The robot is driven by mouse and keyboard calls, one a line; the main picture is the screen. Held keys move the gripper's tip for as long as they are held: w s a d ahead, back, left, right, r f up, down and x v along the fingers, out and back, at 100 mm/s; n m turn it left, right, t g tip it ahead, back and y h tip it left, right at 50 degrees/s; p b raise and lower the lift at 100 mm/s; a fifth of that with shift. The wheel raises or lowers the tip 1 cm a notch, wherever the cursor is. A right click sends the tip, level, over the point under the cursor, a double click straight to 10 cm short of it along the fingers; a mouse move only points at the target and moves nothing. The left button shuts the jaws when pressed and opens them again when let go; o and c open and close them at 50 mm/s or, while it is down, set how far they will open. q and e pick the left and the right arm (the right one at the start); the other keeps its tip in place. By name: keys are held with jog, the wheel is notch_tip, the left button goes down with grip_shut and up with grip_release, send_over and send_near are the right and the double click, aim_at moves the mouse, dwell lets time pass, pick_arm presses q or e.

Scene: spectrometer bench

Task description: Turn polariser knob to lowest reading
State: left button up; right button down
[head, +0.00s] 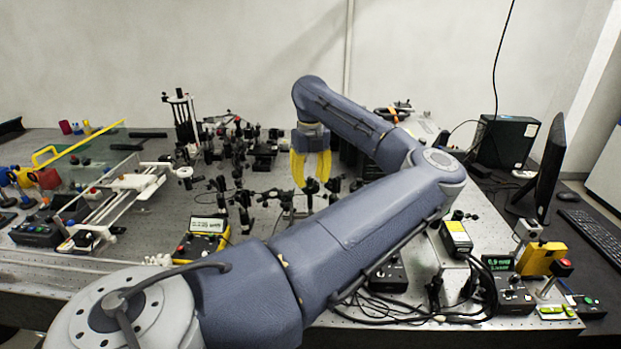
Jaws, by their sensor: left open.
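My left gripper (311,182) has yellow fingers that point down over the optics at the middle of the bench. The fingers are open, with nothing visible between them. Small black posts and mounts stand close around and below the fingertips. I cannot tell which of them is the polariser knob; it is too small or hidden near the gripper and arm. A yellow meter (204,238) with a lit display lies on the bench left of my arm. Its digits are too small to read surely. My right gripper is not in view.
Black optical mounts (243,200) crowd the bench (150,222) left of the gripper. A laser controller (512,290) with a green display stands at the right, among cables. A monitor (545,175) and a black box (507,140) stand behind it. My left arm hides the bench centre.

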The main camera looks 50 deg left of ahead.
pick_arm(q)
grip_shut()
dwell(0.6)
jog(key=n, duration=0.6)
jog(key=shift+n, duration=0.3)
jog(key=n, duration=0.6)
jog(key=shift+n, duration=0.3)
jog(key=c, duration=0.8)
grip_release()
jog(key=o, duration=0.8)
